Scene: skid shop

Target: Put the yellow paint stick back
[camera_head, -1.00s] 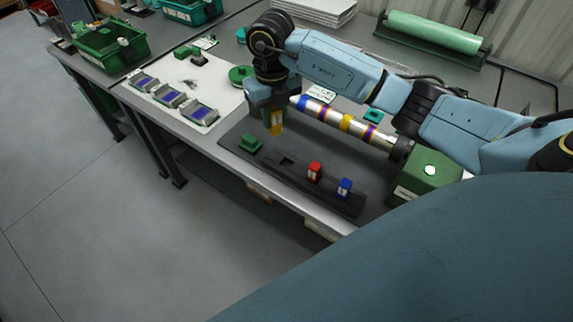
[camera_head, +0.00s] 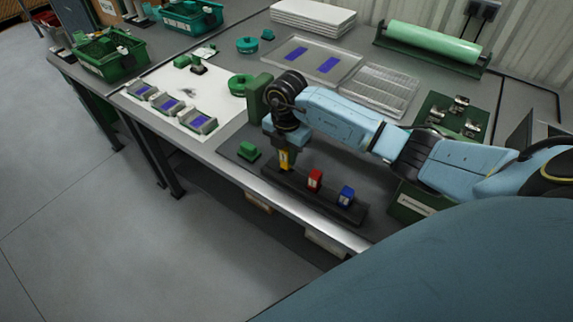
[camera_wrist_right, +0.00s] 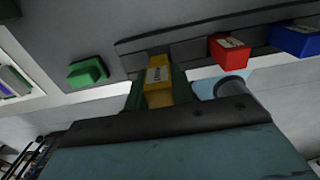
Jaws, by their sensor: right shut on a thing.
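The yellow paint stick (camera_head: 284,160) is upright in my right gripper (camera_head: 285,152), which is shut on it. It stands at the left end of the dark rack (camera_head: 325,199), over or in the empty slot there; I cannot tell how deep it sits. In the right wrist view the yellow paint stick (camera_wrist_right: 158,82) is between the fingers, against the rack (camera_wrist_right: 185,48). The red paint stick (camera_head: 315,180) and the blue paint stick (camera_head: 346,196) stand in the rack to its right. My left gripper is not in view.
A green block (camera_head: 248,151) lies left of the rack. Three grey pieces with blue tops, one here (camera_head: 171,104), sit on the white sheet (camera_head: 150,85). A green box (camera_head: 411,203) stands right of the rack, under my arm. The floor in front is clear.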

